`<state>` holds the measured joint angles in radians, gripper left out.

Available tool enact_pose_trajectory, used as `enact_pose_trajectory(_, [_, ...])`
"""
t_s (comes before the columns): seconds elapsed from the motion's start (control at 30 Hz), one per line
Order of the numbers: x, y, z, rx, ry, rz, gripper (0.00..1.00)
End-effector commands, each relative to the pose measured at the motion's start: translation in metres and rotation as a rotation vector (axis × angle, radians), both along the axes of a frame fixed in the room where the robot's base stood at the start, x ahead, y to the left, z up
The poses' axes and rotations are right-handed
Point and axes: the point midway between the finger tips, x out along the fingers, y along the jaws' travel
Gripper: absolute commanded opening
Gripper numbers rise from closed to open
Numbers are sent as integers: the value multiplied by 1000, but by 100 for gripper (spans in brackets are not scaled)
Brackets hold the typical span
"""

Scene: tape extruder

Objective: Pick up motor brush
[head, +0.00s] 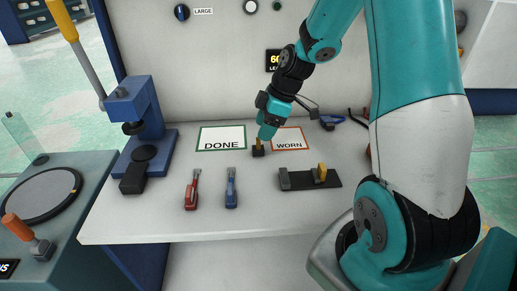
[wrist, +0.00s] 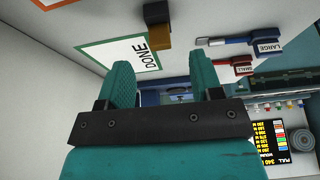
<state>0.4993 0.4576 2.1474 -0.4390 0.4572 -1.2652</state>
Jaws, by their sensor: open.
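A small block, likely the motor brush (head: 258,151), stands on the white table between the DONE and WORN cards. It has a black base and a gold upper part. In the wrist view the block (wrist: 157,36) lies beyond my fingertips, near the top edge of the picture. My gripper (head: 265,134) is just above it in the head view, pointing down. In the wrist view my gripper (wrist: 163,75) has its two teal fingers apart with nothing between them. Whether a finger touches the block cannot be told.
A black holder (head: 297,181) with a gold piece (head: 322,172) stands at right. Red (head: 192,190) and blue (head: 231,188) handled tools lie in front. The DONE card (head: 221,133) and WORN card (head: 291,134) lie behind. A blue press (head: 148,118) stands at left.

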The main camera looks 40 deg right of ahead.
Motion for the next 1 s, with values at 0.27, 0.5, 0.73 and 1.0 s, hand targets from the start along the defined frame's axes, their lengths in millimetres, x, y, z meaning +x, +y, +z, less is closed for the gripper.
enact_pose_trajectory(0.27, [4,8,-22,0,2,0,60])
enact_pose_trajectory(0.5, [11,18,-56,2,3,0,60])
enact_pose_trajectory(0.73, [13,21,-64,0,0,-1,60])
enact_pose_trajectory(1.0, [13,21,-64,0,0,-1,23])
